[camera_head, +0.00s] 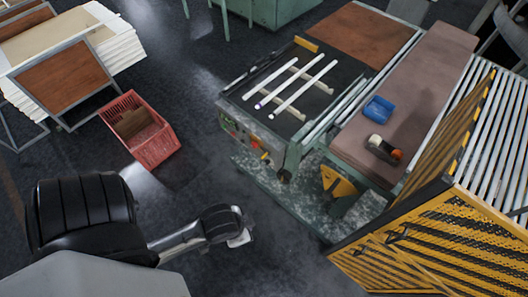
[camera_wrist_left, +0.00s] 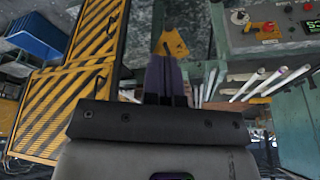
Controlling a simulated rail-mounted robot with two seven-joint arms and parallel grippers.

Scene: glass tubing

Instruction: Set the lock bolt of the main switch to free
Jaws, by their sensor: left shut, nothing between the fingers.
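A main switch with a red knob on a yellow plate (camera_head: 264,155) sits on the front control panel (camera_head: 242,138) of the green machine. In the left wrist view, a red-and-yellow switch (camera_wrist_left: 267,28) shows at the upper right, on the grey-green panel. The lock bolt cannot be made out in either view. My left gripper (camera_wrist_left: 166,62) is shut and empty in the wrist view, left of the switch in the picture and apart from it. In the head view my left arm reaches in from the lower left, its end short of the panel. My right gripper is not in view.
White glass tubes (camera_head: 303,86) lie on the machine's dark top. Yellow-and-black striped guards (camera_head: 425,240) stand at the right. A red crate (camera_head: 153,151) stands on the floor to the left. A blue tray (camera_head: 379,108) lies on the brown bench. Dark floor before the panel is clear.

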